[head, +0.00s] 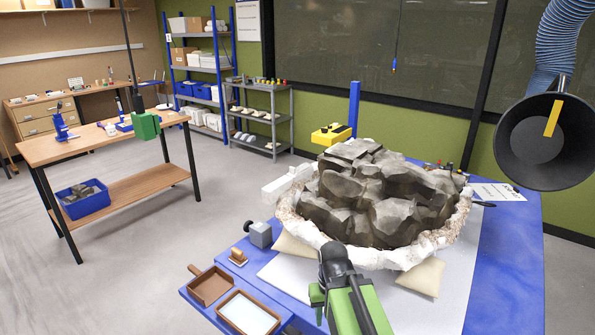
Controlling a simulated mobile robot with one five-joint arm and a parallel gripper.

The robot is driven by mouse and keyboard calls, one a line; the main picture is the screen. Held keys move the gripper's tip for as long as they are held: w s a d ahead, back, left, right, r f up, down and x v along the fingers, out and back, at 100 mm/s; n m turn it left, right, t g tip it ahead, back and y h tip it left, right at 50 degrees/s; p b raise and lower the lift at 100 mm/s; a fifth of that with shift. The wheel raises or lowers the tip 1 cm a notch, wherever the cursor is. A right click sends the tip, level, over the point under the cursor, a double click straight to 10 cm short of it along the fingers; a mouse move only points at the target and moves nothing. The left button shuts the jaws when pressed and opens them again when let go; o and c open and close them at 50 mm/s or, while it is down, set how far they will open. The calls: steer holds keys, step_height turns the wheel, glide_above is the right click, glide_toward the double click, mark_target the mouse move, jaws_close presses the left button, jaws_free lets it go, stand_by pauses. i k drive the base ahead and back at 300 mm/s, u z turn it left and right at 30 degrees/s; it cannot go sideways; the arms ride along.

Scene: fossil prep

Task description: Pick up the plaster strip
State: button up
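No thing in view can be told for certain as the plaster strip. A shallow brown tray (248,313) at the front left corner of the blue table holds something flat and pale, perhaps a strip or a liquid. My gripper (335,262), black at the end of my green arm, reaches in from the bottom, in front of the rock and right of the trays. Its fingers are not clear, so its opening and anything in it cannot be told.
A large grey rock (375,195) in a rough white jacket fills the table's middle, on tan cushions (424,276). An empty brown tray (211,286), a small brush-like tool (237,257) and a grey block (259,234) stand left. A round black hood (545,142) hangs right.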

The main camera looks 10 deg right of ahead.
mark_target(301, 166)
steer(key=u, duration=0.4)
steer(key=k, duration=1.25)
steer(key=u, duration=0.75)
steer(key=i, duration=4.8)
steer(key=z, duration=0.7)
steer(key=i, duration=1.35)
steer(key=z, duration=1.7)
steer(key=i, duration=1.4)
steer(key=z, duration=0.85)
